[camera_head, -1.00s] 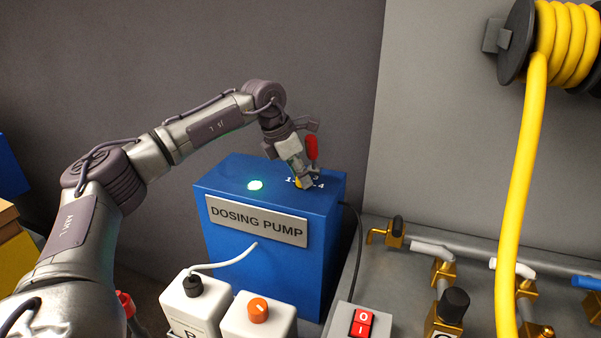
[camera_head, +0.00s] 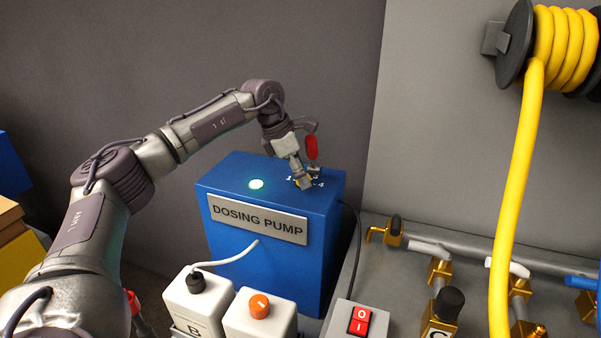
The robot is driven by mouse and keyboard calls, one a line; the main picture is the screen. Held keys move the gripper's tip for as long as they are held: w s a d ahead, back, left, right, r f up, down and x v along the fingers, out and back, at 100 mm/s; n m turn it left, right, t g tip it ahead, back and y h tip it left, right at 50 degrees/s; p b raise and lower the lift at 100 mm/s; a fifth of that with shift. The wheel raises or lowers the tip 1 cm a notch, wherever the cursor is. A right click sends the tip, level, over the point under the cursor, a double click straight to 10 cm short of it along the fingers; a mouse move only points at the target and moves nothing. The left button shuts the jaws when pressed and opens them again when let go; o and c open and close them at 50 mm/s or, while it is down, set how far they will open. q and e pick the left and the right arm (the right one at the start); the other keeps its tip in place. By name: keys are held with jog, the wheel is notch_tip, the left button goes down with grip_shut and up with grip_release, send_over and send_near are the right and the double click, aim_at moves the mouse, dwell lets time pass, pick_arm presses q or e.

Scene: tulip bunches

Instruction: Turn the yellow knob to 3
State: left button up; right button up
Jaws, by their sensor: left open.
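The blue dosing pump (camera_head: 268,268) stands in the middle, with white digits on its top around a small yellow knob (camera_head: 298,183). The digits 1 and 4 can be made out; the others are mostly hidden. My left gripper (camera_head: 308,177) points down at the knob from above. Its fingers are apart, one on each side of the knob, and cover most of it. I cannot tell whether they touch it or where its pointer stands. My right gripper is not in view.
A white box with an orange knob (camera_head: 260,305), a bottle marked B (camera_head: 197,305) and a red switch (camera_head: 359,321) stand in front. Brass valves and pipes lie right, below a yellow hose (camera_head: 517,190).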

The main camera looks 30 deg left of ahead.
pick_arm(q)
jog(key=v, duration=1.2)
dwell(0.3)
